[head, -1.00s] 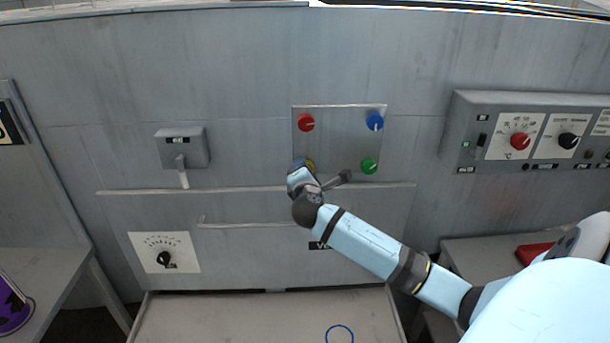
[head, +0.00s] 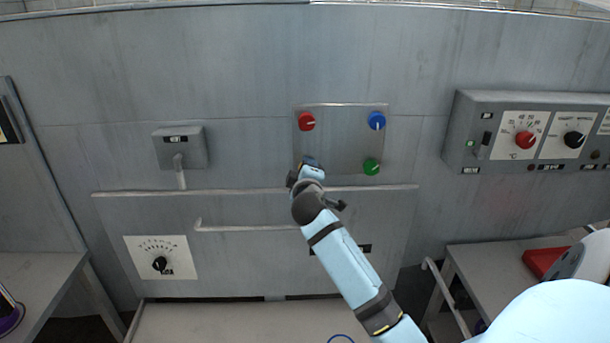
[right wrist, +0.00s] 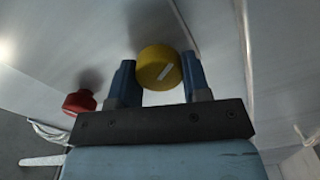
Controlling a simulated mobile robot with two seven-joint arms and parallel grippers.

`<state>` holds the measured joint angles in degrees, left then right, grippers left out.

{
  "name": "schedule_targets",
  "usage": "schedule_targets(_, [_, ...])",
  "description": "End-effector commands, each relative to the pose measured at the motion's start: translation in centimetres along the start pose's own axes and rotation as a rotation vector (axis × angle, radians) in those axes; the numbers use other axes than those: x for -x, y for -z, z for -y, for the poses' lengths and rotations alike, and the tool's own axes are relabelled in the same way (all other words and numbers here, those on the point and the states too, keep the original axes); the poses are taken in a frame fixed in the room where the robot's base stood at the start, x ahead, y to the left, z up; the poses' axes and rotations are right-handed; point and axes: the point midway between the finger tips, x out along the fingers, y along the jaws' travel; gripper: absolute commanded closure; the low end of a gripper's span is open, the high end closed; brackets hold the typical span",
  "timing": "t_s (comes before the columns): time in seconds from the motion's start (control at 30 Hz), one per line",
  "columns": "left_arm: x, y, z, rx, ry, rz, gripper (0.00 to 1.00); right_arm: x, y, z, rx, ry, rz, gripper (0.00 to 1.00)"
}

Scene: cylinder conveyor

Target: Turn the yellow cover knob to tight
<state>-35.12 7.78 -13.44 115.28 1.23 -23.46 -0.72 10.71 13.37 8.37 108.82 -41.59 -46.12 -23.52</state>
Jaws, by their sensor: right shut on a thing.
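The yellow knob (right wrist: 158,68) shows in the right wrist view between the two blue fingers of my right gripper (right wrist: 158,80). In the head view my right gripper (head: 308,166) is at the lower left corner of the metal cover plate (head: 342,140) and hides the yellow knob. My left gripper is not in view.
The plate also carries a red knob (head: 307,121), a blue knob (head: 377,120) and a green knob (head: 371,167). A rail (head: 230,190) runs just below. A grey control box (head: 470,133) is at the right, and a lever box (head: 181,148) at the left.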

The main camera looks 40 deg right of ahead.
Motion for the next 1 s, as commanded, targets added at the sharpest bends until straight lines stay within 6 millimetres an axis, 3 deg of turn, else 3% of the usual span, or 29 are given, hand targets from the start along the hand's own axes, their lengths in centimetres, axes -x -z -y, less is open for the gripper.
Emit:
schedule_targets(0.5, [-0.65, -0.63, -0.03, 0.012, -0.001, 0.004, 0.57, 0.01, -0.06, 0.0, -0.358, 0.002, 0.002, 0.8])
schedule_targets(1.0, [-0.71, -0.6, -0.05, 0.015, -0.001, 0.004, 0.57, 0.01, -0.08, -0.08, -0.433, 0.002, 0.001, 0.8])
